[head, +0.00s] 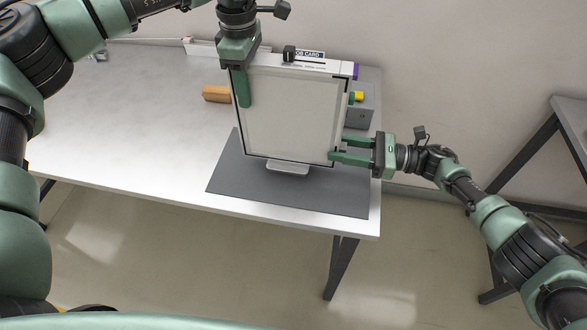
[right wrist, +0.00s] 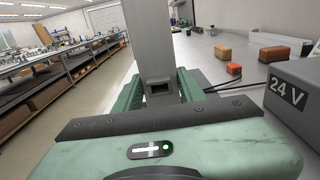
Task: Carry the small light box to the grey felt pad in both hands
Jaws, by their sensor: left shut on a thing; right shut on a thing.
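The small light box (head: 290,118) is a flat white-framed panel with a pale screen, held upright over the grey felt pad (head: 235,180). A small foot at its lower edge overlaps the pad in the head view; I cannot tell whether it touches. My left gripper (head: 243,85) is shut on the box's upper left edge. My right gripper (head: 335,149) is shut on its lower right side. In the right wrist view, the edge of the light box (right wrist: 150,38) stands between my fingers. The box hides the back part of the pad.
A grey box marked 24 V (right wrist: 290,92) stands close to my right gripper; it also shows behind the light box in the head view (head: 361,113). An orange-brown block (head: 216,94) lies to the left. The white table (head: 120,130) is clear at left.

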